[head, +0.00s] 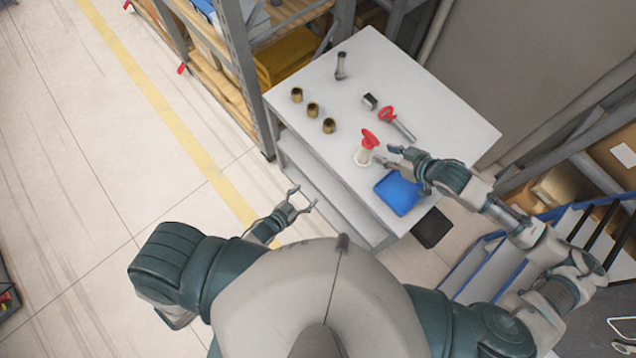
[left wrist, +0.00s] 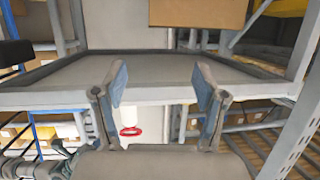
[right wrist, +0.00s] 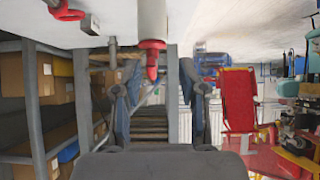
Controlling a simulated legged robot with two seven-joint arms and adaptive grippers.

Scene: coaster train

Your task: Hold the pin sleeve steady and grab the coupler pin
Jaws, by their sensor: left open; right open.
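A white pin sleeve (head: 363,158) stands upright on the table, with the red head of a coupler pin (head: 370,138) at its top. The sleeve (right wrist: 152,18) and red head (right wrist: 152,52) appear inverted in the right wrist view, beyond the fingers. The pin's shaft is hidden. My right gripper (head: 394,155) is open and empty, just right of the sleeve and apart from it. My left gripper (head: 301,199) is open and empty, off the table's near left side.
A blue tray (head: 398,193) lies on the table's near corner. A red-handled grey piece (head: 397,122), a grey ring (head: 370,101), a grey cylinder (head: 341,66) and three brass cups (head: 312,110) are farther back. The white table (head: 450,110) is clear at right. Shelves flank it.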

